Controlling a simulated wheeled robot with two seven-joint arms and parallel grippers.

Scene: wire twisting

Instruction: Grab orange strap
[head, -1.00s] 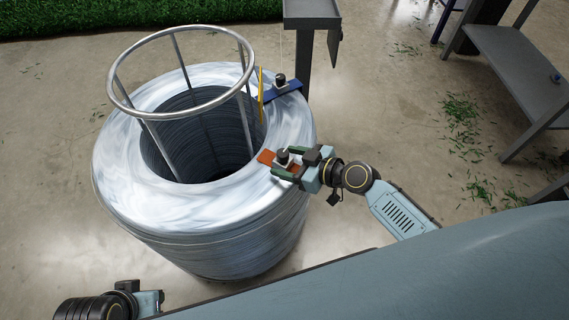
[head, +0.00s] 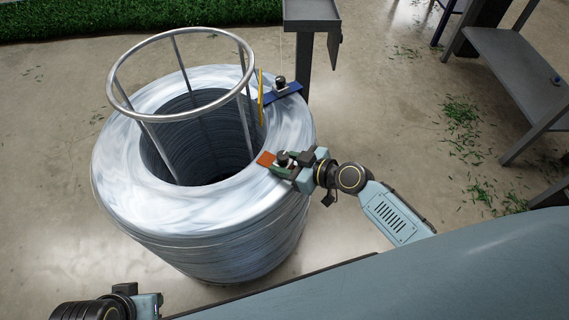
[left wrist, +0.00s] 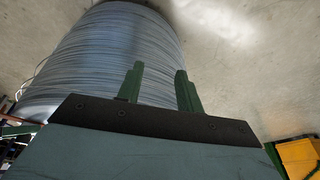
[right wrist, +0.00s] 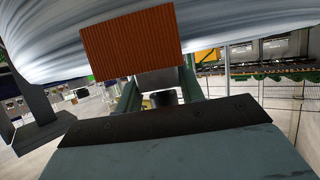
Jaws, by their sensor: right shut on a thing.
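The orange strap (head: 266,158) lies at the right edge of the top of the big wire coil (head: 115,150). In the right wrist view its ribbed orange face (right wrist: 130,42) shows in front of the coil. My right gripper (head: 282,163) is at the coil's right rim, shut on the orange strap beside a small black knob (head: 283,157). The fingers partly hide the strap's near end. My left gripper shows in the left wrist view (left wrist: 160,90) with its two green fingers apart and nothing between them, below the coil's side.
A metal ring frame (head: 180,35) stands up from the coil's centre. A blue strap (head: 282,93) with a black knob and a yellow strip (head: 261,95) sit at the coil's far right. A grey post with a shelf (head: 311,14) stands behind, and a grey bench (head: 515,65) at right.

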